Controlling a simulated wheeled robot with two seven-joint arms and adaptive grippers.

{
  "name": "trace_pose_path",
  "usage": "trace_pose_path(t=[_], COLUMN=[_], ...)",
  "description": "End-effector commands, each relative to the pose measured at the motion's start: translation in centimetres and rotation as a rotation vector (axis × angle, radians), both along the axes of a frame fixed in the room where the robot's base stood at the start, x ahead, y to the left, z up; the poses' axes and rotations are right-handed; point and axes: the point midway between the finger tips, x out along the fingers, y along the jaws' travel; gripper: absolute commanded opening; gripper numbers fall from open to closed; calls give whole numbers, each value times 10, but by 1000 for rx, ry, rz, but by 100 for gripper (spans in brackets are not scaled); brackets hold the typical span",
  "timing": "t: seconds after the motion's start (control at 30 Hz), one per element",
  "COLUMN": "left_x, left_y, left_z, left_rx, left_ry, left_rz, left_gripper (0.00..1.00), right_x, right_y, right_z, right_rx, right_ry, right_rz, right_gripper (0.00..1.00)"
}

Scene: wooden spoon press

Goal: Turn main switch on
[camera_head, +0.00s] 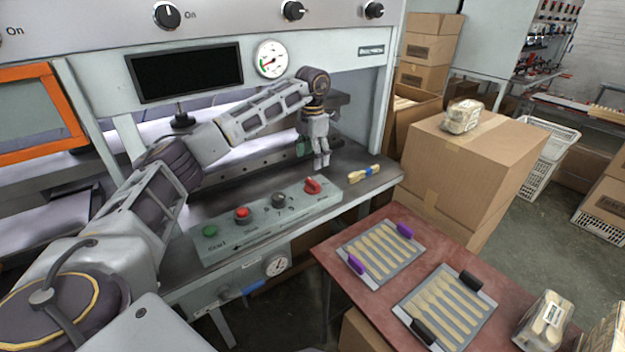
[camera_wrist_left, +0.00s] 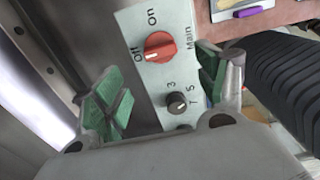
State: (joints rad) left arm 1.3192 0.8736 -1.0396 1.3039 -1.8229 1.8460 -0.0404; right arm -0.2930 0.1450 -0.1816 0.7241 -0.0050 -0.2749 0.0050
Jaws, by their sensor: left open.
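The main switch is a red rotary knob (camera_head: 312,186) at the right end of the grey control panel (camera_head: 262,222). In the left wrist view the red knob (camera_wrist_left: 159,47) sits beside the printed words Off, On and Main; its ridge seems to lie toward Off. My left gripper (camera_head: 321,160) hangs above and just behind the knob, fingers downward. In the wrist view its green-padded fingers (camera_wrist_left: 165,88) are wide apart with nothing between them, and the knob shows beyond the gap, apart from the pads. My right gripper is not in view.
A black selector knob (camera_head: 278,200), a red button (camera_head: 242,213) and a green button (camera_head: 210,231) share the panel. A small yellow-and-blue object (camera_head: 364,174) lies right of the gripper. Trays of wooden spoons (camera_head: 445,308) lie on the red table (camera_head: 335,253).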

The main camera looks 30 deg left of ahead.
Motion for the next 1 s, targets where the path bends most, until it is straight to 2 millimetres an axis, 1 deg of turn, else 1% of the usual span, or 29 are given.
trace_pose_path(t=[0.03,0.2,0.4,0.6,0.8,1.0], left_x=[-1,-1,-1,-1,0,0], left_y=[0,0,0,0,0,0], left_z=[-8,-31,-57,-78,-89,-91], left_rx=[1,1,0,1,0,0], left_ry=[4,4,3,2,1,0], left_rz=[0,0,0,0,0,0], left_gripper=[73,73,73,73,73,73], right_x=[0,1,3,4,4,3], right_y=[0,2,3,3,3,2], right_z=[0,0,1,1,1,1], right_rx=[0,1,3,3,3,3], right_ry=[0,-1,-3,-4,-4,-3], right_rz=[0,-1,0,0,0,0], right_gripper=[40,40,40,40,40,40])
